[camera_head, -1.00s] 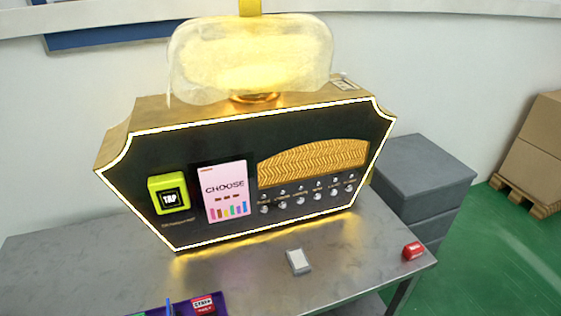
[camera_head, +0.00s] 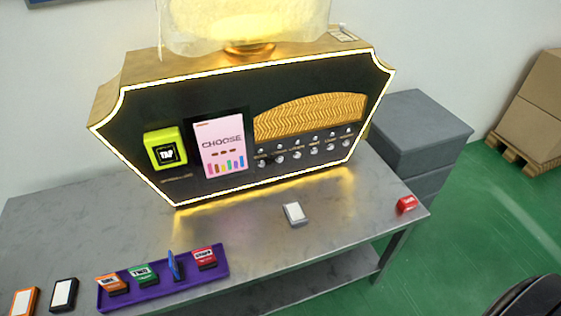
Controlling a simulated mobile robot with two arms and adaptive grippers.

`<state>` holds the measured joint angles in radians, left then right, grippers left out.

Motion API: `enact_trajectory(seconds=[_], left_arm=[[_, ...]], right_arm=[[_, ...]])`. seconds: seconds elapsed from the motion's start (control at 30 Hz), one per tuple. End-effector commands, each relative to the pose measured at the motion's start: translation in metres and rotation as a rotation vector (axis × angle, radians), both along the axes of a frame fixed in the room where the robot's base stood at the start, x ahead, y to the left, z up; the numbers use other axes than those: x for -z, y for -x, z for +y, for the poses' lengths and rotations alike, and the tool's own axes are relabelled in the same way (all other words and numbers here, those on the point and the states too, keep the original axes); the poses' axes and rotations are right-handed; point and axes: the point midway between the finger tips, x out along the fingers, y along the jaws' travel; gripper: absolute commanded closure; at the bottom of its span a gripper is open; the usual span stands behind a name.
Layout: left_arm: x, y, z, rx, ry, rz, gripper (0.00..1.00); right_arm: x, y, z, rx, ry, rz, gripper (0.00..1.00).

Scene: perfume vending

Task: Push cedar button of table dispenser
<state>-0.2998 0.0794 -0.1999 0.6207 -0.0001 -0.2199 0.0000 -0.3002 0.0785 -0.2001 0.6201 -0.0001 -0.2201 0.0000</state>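The table dispenser (camera_head: 230,185) stands on the grey metal table, a black-fronted box with a glowing white edge. Two rows of small silver knobs or buttons (camera_head: 297,152) run along its lower right front, under a gold patterned arch (camera_head: 310,117). Their labels are too small to read, so I cannot tell which one is cedar. A pink screen (camera_head: 221,147) reading "CHOOSE" with coloured bars sits left of the buttons. A yellow-green "TAP" reader (camera_head: 164,148) is at the far left of the front. Neither of my grippers is in view.
On the table (camera_head: 340,235) lie a white-faced grey card or block (camera_head: 294,213), a red block (camera_head: 406,204), and a purple tray (camera_head: 168,296) with several coloured cards. Grey boxes (camera_head: 420,135) stand behind at right. A dark rounded shape (camera_head: 530,298) enters bottom right.

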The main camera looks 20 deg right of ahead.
Motion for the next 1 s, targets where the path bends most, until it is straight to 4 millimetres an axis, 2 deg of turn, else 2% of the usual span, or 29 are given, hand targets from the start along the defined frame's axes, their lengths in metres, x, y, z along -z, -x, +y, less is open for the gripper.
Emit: enact_trajectory(seconds=[0.07,0.6,1.0], left_arm=[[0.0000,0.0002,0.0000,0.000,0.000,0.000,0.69],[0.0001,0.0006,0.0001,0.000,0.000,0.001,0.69],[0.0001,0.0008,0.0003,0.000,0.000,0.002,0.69]], right_arm=[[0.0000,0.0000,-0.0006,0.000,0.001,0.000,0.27],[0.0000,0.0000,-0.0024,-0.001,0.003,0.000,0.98],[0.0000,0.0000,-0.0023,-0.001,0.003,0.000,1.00]])
